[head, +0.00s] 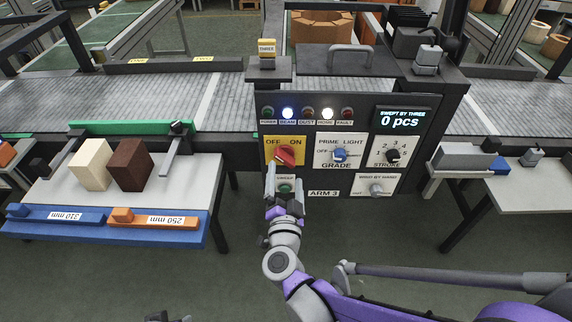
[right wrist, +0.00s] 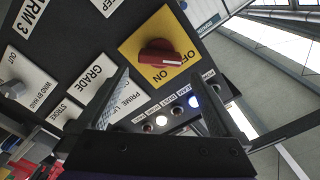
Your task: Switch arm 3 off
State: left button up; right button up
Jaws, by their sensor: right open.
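The ARM 3 panel (head: 343,112) stands upright at the middle of the head view. Its red rotary switch (head: 285,154) sits on a yellow plate marked OFF at left and ON at right. The red switch also shows in the right wrist view (right wrist: 168,54), its bar lying across the plate; I cannot tell surely which mark it points to. My right gripper (head: 285,187) is open and empty just in front of and below the switch, apart from it in the wrist view. A dark part at the head view's bottom edge may be my left gripper (head: 166,317), cut off.
The BEAM lamp (head: 288,113) glows blue and the HOME lamp (head: 327,114) white. The display (head: 402,119) reads 0 pcs. The SWEEP button (head: 284,188) is partly behind my gripper. A GRADE knob (head: 339,155) is close right. A table (head: 55,190) with blocks stands left.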

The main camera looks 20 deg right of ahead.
jog(key=v, duration=0.4)
jog(key=shift+s, duration=0.1)
dwell(0.3)
jog(key=s+a+r+n+g+y+p, duration=0.25)
jog(key=a+r+n+y+p, duration=0.35)
jog(key=n+y, duration=0.35)
jog(key=s+d+f+n+g+h+p, duration=0.1)
jog(key=s+d+f+g+h+p, duration=0.1)
jog(key=s+d+g, duration=0.2)
jog(key=s+d+f+n+g+h+p, duration=0.1)
jog(key=s+d+g, duration=0.4)
jog(key=s, duration=0.5)
notch_tip(320, 180, down, 2)
jog(key=d+h+p, duration=0.1)
jog(key=d+p, duration=0.1)
jog(key=shift+d, duration=0.35)
jog(key=shift+s+n+g+h, duration=0.1)
jog(key=shift+n+g+h, duration=0.15)
